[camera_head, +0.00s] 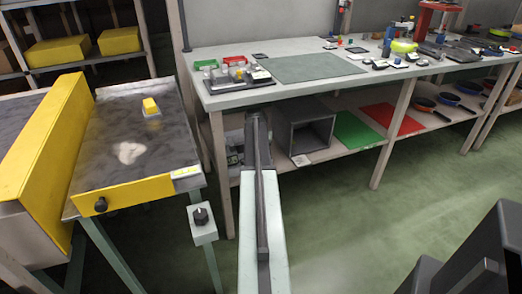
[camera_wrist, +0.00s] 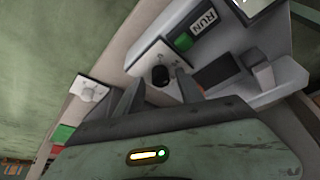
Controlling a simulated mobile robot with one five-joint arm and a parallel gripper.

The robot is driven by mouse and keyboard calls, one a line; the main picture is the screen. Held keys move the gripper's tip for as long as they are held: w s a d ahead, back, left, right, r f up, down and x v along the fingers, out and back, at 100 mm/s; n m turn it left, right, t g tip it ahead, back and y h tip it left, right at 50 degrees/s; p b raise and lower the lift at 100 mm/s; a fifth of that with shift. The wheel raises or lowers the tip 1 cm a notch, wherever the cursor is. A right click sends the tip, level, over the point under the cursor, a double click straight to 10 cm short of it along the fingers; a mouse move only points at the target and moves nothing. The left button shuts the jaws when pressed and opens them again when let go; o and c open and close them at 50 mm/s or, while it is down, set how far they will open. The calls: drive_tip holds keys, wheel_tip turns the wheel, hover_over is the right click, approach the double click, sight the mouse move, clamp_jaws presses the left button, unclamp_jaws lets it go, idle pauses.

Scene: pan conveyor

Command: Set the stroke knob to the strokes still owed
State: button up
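In the wrist view a black knob (camera_wrist: 160,75) sits on a pale panel beside a green patch and a plate marked RUN (camera_wrist: 203,20). My gripper (camera_wrist: 159,79) is open, its two dark fingers apart, with this knob showing between the tips; I cannot tell whether they touch it. In the head view a black knob (camera_head: 100,204) is on the yellow front of the left table, and another black knob (camera_head: 201,216) is on a small pale box beside it. No knob's label or setting is readable. My gripper's tips are hidden in the head view.
A workbench (camera_head: 225,97) with a small device (camera_head: 240,76) and a grey mat (camera_head: 305,67) stands ahead. Its lower shelf holds an open dark box (camera_head: 305,130) and green and red sheets.

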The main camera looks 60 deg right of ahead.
drive_tip(key=p+v, duration=0.4)
drive_tip(key=shift+r, duration=0.2)
drive_tip(key=s+a+f+b, duration=0.1)
drive_tip(key=s+a, duration=0.2)
drive_tip(key=a, duration=0.8)
drive_tip(key=shift+s+f, duration=0.2)
drive_tip(key=shift+s, duration=0.15)
